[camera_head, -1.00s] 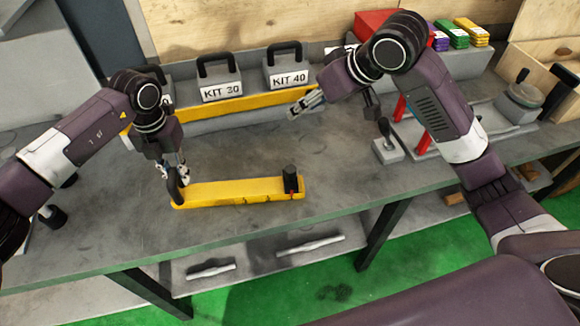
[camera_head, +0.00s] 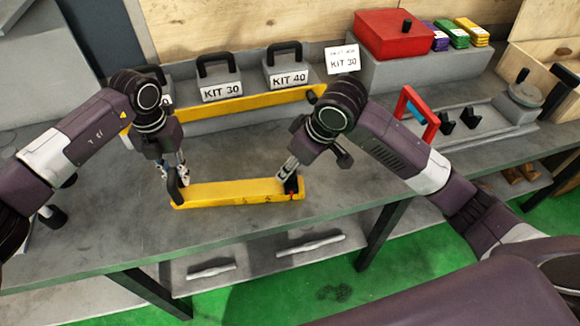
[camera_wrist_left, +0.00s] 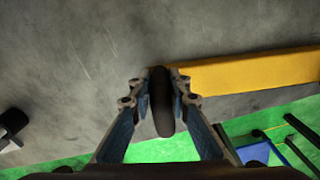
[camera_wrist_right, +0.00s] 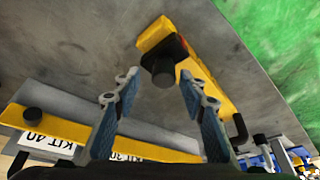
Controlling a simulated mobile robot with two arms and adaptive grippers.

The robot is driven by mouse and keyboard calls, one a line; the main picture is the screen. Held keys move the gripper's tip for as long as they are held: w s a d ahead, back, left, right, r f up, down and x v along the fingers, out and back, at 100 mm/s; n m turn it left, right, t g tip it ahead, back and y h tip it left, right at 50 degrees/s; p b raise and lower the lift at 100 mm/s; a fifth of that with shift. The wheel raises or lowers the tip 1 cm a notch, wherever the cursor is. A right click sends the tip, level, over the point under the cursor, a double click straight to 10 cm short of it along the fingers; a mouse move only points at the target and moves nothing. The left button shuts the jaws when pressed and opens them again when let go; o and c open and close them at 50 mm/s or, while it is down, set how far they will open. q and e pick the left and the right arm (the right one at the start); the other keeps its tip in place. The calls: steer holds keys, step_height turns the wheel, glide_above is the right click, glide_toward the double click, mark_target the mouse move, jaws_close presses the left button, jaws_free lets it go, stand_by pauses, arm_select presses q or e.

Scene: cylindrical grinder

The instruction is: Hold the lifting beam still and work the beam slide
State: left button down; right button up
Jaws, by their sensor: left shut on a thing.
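The yellow lifting beam (camera_head: 230,193) lies on the grey bench, running left to right. My left gripper (camera_head: 174,172) is shut on the black handle (camera_wrist_left: 162,102) at the beam's left end; in the left wrist view the handle stands between both fingers. The beam slide's black knob (camera_head: 292,184), with red at its base, is at the beam's right end. My right gripper (camera_head: 286,171) is at this knob and partly hides it. In the right wrist view its fingers are open, with the knob (camera_wrist_right: 161,68) between and just beyond the tips, not gripped.
Behind stand grey weights marked KIT 30 (camera_head: 220,86) and KIT 40 (camera_head: 288,72), with a second yellow beam (camera_head: 250,102) before them. A red box (camera_head: 390,35) and a red frame (camera_head: 418,112) are to the right. The bench front edge is close to the beam.

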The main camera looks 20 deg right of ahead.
steer(key=shift+w+a+f, duration=0.15)
steer(key=shift+w+f, duration=0.1)
steer(key=shift+f, duration=0.4)
jaws_close()
